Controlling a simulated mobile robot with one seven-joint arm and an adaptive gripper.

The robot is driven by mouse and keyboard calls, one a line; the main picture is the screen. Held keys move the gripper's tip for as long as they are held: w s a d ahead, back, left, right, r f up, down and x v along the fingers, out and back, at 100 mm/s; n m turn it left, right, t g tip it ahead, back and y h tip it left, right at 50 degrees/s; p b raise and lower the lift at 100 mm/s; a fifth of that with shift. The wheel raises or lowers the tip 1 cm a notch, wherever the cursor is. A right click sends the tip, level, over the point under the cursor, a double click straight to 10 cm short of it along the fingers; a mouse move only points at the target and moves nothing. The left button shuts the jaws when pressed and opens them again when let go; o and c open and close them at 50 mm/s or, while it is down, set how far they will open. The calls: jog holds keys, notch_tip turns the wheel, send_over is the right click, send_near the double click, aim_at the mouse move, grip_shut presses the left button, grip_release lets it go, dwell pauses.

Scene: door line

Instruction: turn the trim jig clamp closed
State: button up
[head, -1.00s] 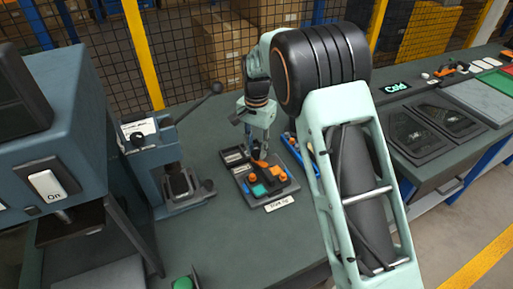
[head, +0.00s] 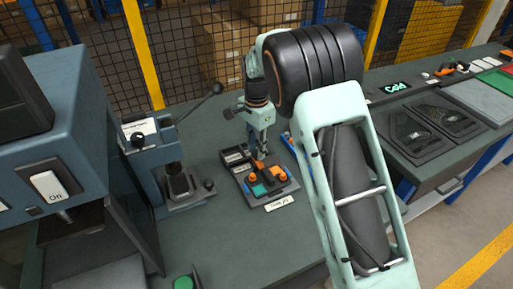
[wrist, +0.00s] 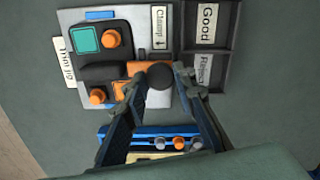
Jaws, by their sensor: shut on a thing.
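The trim jig (head: 246,187) is a grey plate on the bench with a teal block, orange knobs and a "Trim jig" label. In the wrist view the jig (wrist: 84,15) shows a "Clamp" label with an arrow. The jig clamp (wrist: 135,68) is an orange piece with a round black knob (wrist: 160,76) at its end. My gripper (wrist: 158,73) has its fingers either side of the knob and is shut on it. In the head view my gripper (head: 262,154) points down at the jig's back edge and partly hides the clamp.
Beside the jig are "Good" and "Reject" bins (wrist: 207,55). A blue tray (wrist: 107,131) with several small parts lies close by. A lever press (head: 180,185) stands to the left. Open bench lies in front of the jig.

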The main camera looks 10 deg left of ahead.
jog(key=o, duration=1.2)
jog(key=shift+c, duration=0.2)
jog(key=shift+n, duration=0.3)
